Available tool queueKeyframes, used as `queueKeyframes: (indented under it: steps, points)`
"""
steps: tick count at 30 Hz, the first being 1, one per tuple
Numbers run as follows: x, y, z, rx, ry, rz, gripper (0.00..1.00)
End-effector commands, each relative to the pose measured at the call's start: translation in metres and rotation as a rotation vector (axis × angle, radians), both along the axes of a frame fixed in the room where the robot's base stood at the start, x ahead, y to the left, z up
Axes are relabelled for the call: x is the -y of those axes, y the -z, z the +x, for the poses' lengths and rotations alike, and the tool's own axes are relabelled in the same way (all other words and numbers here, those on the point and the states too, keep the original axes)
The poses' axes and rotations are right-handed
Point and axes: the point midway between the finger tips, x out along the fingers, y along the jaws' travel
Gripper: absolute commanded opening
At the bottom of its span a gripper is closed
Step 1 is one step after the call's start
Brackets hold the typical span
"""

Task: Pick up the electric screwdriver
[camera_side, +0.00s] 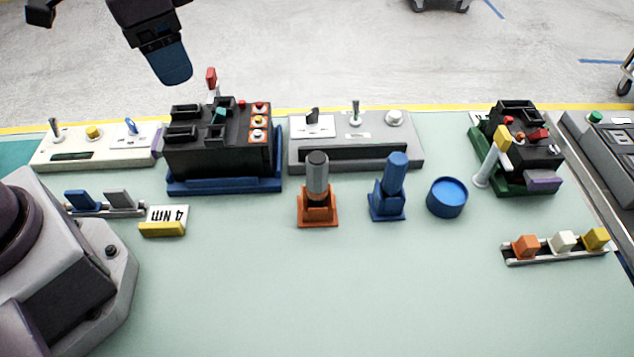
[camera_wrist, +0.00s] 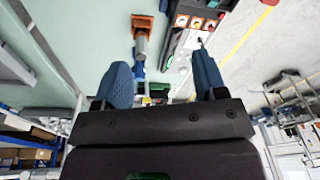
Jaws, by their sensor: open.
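A grey and black cylindrical tool (camera_side: 317,172) stands upright in an orange stand (camera_side: 318,213) near the table's middle. A blue tool (camera_side: 396,172) stands in a blue stand (camera_side: 388,207) to its right. I cannot tell by looks which one is the electric screwdriver. My gripper (camera_side: 171,66) is high at the upper left, well away from both, and only one blue finger shows clearly there. In the wrist view my gripper (camera_wrist: 163,78) is open and empty, with the orange stand (camera_wrist: 143,22) and grey tool (camera_wrist: 141,46) beyond the fingers.
A black breaker unit on a blue base (camera_side: 224,186) stands left, with a raised red-tipped lever. A grey switch panel (camera_side: 355,161) lies behind the tools. A blue round container (camera_side: 446,197) is to their right. A 4 Nm sign (camera_side: 164,220) lies left. The front table middle is clear.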

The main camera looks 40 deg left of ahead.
Motion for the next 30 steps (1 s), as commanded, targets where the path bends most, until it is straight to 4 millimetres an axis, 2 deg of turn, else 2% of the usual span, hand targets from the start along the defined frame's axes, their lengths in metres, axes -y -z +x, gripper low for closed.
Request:
queueKeyframes:
  steps: [1, 6, 13, 17, 22, 26, 30]
  points:
    - [0.014, 0.012, 0.013, -0.040, 0.087, 0.017, 0.65]
    - [0.059, 0.048, 0.051, -0.127, 0.402, 0.057, 0.65]
    - [0.111, 0.092, 0.092, -0.173, 0.840, 0.080, 0.65]
    - [0.121, 0.084, 0.110, -0.126, 1.020, 0.091, 0.65]
    - [0.120, 0.083, 0.111, -0.118, 1.139, 0.101, 0.65]
    - [0.120, 0.099, 0.111, -0.121, 1.155, 0.102, 0.65]
    - [0.120, 0.127, 0.111, -0.123, 1.153, 0.102, 0.65]
